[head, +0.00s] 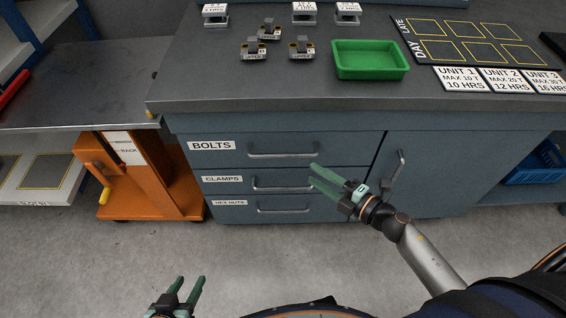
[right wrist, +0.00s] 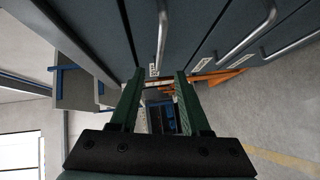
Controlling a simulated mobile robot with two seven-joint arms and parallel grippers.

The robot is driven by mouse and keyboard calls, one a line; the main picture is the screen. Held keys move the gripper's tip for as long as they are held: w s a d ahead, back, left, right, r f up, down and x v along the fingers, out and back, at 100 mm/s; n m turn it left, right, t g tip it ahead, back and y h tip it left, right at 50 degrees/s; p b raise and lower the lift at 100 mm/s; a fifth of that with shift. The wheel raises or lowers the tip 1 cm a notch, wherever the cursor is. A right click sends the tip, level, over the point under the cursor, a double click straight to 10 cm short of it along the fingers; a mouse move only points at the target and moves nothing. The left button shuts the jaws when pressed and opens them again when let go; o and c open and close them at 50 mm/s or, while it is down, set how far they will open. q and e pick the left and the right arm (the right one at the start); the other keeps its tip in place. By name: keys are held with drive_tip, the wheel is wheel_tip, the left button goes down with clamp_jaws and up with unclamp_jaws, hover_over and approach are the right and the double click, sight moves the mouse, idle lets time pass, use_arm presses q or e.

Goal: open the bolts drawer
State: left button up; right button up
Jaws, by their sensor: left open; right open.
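The bolts drawer (head: 230,155) is the top drawer of the blue-grey cabinet and is closed. Its white BOLTS label (head: 211,146) is left of its metal bar handle (head: 282,155). My right gripper (head: 312,173) is open and empty, its fingertips just below the handle's right end in the head view. In the right wrist view, the handle (right wrist: 162,35) runs above the gap between the fingertips (right wrist: 160,76), apart from them. My left gripper (head: 189,280) is open and empty, low over the floor in front of the cabinet.
Below are the closed clamps drawer (head: 235,182) and hex nuts drawer (head: 235,208) with similar handles. A cupboard door handle (head: 398,166) is right of my right gripper. A green tray (head: 370,72) stands on the worktop. An orange cart (head: 150,180) is left of the cabinet.

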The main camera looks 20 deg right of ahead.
sight(286, 157)
drive_tip(key=b+x, duration=0.1)
drive_tip(key=x, duration=1.1)
drive_tip(key=shift+w+a, duration=0.1)
drive_tip(key=shift+w, duration=0.05)
drive_tip(key=shift+c, duration=0.3)
clamp_jaws()
idle(0.7)
